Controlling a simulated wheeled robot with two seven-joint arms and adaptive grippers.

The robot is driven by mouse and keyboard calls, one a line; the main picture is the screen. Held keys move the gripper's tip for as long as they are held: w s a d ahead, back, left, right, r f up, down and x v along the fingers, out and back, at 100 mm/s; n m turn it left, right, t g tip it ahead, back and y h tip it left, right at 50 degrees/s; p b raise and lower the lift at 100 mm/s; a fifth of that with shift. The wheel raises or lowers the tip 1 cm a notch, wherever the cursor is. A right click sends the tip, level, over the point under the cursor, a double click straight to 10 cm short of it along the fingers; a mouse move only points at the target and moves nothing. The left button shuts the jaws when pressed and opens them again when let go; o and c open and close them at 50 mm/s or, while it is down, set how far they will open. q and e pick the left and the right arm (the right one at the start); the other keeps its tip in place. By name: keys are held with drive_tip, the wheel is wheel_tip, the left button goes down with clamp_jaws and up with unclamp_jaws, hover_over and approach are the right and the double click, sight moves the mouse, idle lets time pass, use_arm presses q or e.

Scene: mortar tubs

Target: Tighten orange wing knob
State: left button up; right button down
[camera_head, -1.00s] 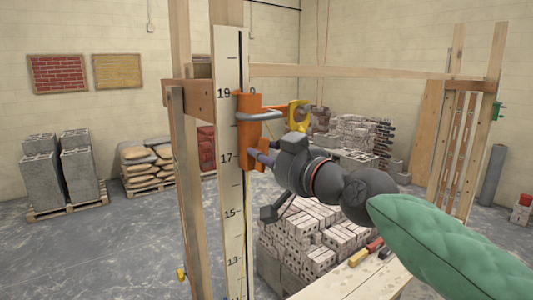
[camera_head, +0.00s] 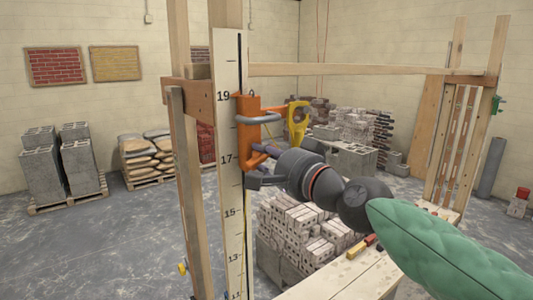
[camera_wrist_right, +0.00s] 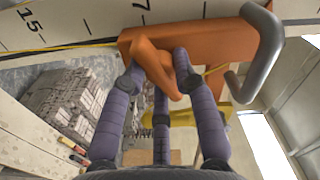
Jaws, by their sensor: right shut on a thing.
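The orange wing knob (camera_wrist_right: 155,66) shows in the wrist view on the orange bracket (camera_wrist_right: 205,42), its wing slanted. Purple-grey fingers of my right gripper (camera_wrist_right: 160,78) are shut on it, from both sides and below. My left gripper is out of view.
A yellow part (camera_head: 297,123) sticks out right of the bracket. Wooden posts (camera_head: 187,150) stand left of the board, and a horizontal rail (camera_head: 370,70) runs behind. A brick stack (camera_head: 300,225) and a plank top (camera_head: 345,275) lie below my right arm.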

drive_tip(key=m, duration=0.3)
drive_tip(key=m+p, duration=0.1)
drive_tip(key=shift+d+r+m, duration=0.1)
drive_tip(key=shift+r+m, duration=0.2)
drive_tip(key=shift+s+r+m, duration=0.1)
drive_tip(key=shift+m, duration=0.2)
drive_tip(key=c, duration=1)
unclamp_jaws()
drive_tip(key=shift+c, duration=0.2)
drive_tip(key=shift+w, duration=0.2)
drive_tip(key=shift+s+f, duration=0.15)
drive_tip(key=shift+f, duration=0.1)
